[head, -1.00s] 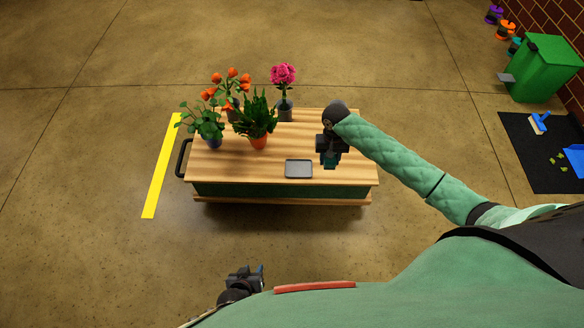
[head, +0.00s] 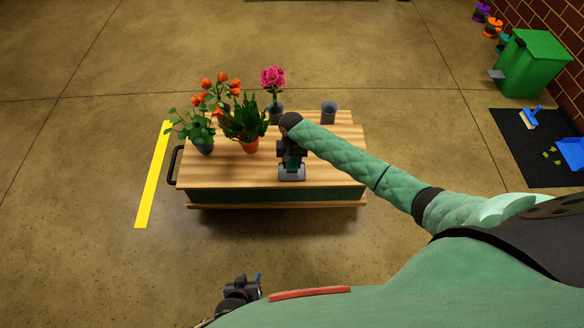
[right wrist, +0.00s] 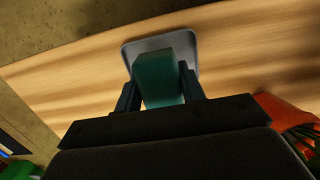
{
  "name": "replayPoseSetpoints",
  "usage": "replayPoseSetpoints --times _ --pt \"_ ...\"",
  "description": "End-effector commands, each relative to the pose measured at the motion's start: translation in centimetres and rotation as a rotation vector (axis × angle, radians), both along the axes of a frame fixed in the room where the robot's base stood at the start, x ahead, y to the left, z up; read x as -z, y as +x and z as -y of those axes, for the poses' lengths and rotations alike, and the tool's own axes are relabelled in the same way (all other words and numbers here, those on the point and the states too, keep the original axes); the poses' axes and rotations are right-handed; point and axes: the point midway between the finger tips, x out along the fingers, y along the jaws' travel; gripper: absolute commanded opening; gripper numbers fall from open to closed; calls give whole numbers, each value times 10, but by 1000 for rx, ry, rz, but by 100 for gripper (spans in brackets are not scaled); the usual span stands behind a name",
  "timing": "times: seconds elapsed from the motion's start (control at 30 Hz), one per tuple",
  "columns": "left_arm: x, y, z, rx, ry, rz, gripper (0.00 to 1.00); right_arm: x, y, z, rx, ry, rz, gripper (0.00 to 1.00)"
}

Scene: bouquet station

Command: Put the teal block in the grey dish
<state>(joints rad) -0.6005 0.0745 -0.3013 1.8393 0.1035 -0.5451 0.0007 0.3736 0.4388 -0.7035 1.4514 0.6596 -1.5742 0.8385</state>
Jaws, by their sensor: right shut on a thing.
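The teal block (right wrist: 162,78) is between the fingers of my right gripper (right wrist: 160,85) in the right wrist view, and the fingers are shut on it. The grey dish (right wrist: 128,50) shows behind and around the block there. In the head view my right gripper (head: 291,168) is over the grey dish (head: 292,177) and hides part of it. I cannot tell whether the block touches the dish. My left gripper (head: 258,284) is low at the bottom of the head view, away from the table; its jaws are too small to read.
The wooden cart top (head: 330,160) holds potted plants (head: 252,145) on its left, a pink flower in a grey vase (head: 273,110) at the back, and an empty-looking grey cup (head: 328,113) at the back right. The top's right side is clear.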

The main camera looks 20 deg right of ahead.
Motion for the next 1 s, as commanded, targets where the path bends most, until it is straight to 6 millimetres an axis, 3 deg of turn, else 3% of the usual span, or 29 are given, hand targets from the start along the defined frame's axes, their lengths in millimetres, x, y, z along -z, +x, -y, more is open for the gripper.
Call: replayPoseSetpoints --times 0.23,0.63,0.67,0.73,1.0 --pt "5 0 0 0 0 2 36 31 0 0 0 1 1 15" --pt "7 -5 0 0 0 -6 36 35 -1 0 0 0 -1 15" --pt "7 -5 0 0 0 -6 36 35 -1 0 0 0 0 45" --pt "7 -5 0 0 0 -6 36 35 -1 0 0 0 0 59" --pt "6 -4 0 0 0 -3 36 35 -1 0 0 0 0 61"
